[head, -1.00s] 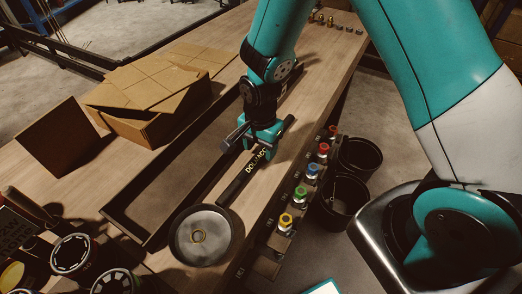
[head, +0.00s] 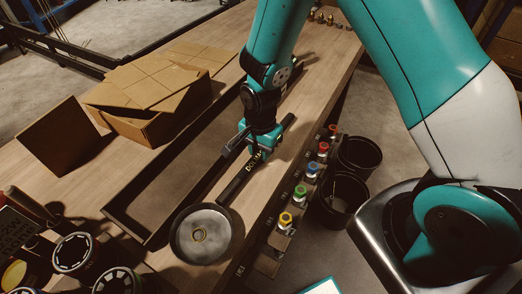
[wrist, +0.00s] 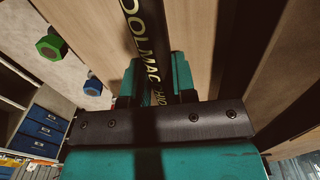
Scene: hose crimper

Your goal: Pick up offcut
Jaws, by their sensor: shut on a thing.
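The offcut (head: 235,184) is a short black hose with pale yellow lettering. In the head view it lies slantwise along the wooden bench, between the long brown tray and the row of coloured fittings. My gripper (head: 262,147) is over its middle, pointing down, with both ends of the hose sticking out. In the wrist view the offcut (wrist: 146,45) runs from the top edge down between the teal fingers of my gripper (wrist: 155,80), which are shut on it. Its far part is hidden behind the gripper body. I cannot tell whether it is clear of the bench.
The long brown tray (head: 127,217) is left of the hose. A round metal dish (head: 185,250) stands near its lower end. Coloured fittings (head: 312,170) line the bench's right edge, with black bins (head: 343,198) beyond. A cardboard box (head: 150,128) stands at the left.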

